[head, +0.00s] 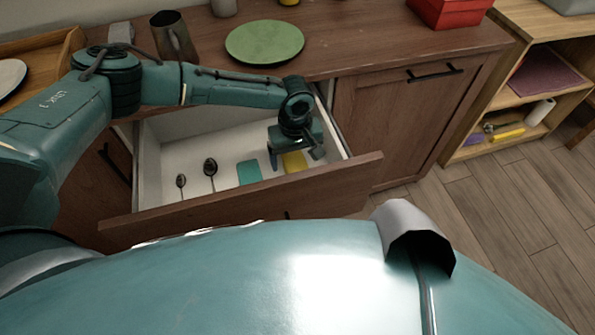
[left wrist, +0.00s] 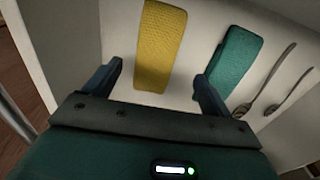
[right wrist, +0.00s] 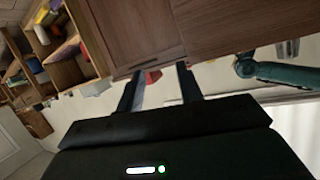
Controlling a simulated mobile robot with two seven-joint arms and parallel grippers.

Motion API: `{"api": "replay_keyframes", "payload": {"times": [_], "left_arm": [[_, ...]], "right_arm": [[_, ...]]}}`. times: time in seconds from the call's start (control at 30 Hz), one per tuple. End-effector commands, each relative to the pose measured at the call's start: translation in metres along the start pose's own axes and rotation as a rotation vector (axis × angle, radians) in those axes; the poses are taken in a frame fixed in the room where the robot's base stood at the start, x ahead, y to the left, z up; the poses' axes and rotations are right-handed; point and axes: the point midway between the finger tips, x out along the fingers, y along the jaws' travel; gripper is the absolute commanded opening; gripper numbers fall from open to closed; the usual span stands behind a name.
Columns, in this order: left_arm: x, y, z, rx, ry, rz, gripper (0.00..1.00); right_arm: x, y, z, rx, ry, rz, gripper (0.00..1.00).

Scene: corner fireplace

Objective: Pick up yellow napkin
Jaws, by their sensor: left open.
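The yellow napkin (head: 294,163) lies folded on the floor of the open drawer (head: 155,165), partly hidden by my left gripper in the head view. My left gripper (head: 297,155) is inside the drawer, over the napkin. In the left wrist view the yellow napkin (left wrist: 160,45) is a long folded strip between the lines of my left fingers (left wrist: 157,74), which are open with nothing held. Whether they touch the napkin cannot be told. My right gripper (right wrist: 158,82) shows its fingers apart and empty, away from the drawer.
A teal napkin (head: 249,172) lies just left of the yellow one, close to one left finger. Two spoons (head: 210,168) lie farther left. The drawer's front panel (head: 240,205) and side walls surround the gripper. A green plate (head: 264,42) and red box (head: 448,10) stand on the counter.

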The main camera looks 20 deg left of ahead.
Motion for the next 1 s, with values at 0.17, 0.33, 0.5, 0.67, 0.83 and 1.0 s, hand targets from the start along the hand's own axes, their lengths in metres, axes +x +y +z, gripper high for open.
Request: {"api": "replay_keyframes", "payload": {"times": [0.17,0.33,0.5,0.67,0.83,1.0], "left_arm": [[0.028,0.005,-0.003,0.002,0.002,-0.002,0.84],[0.047,0.006,-0.003,0.001,0.001,0.0,0.84],[0.05,0.006,-0.003,0.001,0.001,0.001,0.84],[0.05,0.006,-0.003,0.001,0.001,0.0,0.8],[0.049,0.006,-0.003,0.001,0.001,0.0,0.66],[0.049,0.006,-0.003,0.001,0.001,0.0,0.53]], "right_arm": [[-0.002,0.002,0.006,-0.005,0.013,0.004,0.36],[-0.007,0.004,-0.002,-0.016,0.045,0.009,0.36],[-0.01,0.005,-0.003,-0.022,0.045,0.011,0.36],[-0.01,0.005,-0.003,-0.024,0.045,0.011,0.36],[-0.009,0.005,-0.002,-0.024,0.043,0.011,0.36],[-0.009,0.005,-0.002,-0.024,0.043,0.01,0.36]]}}
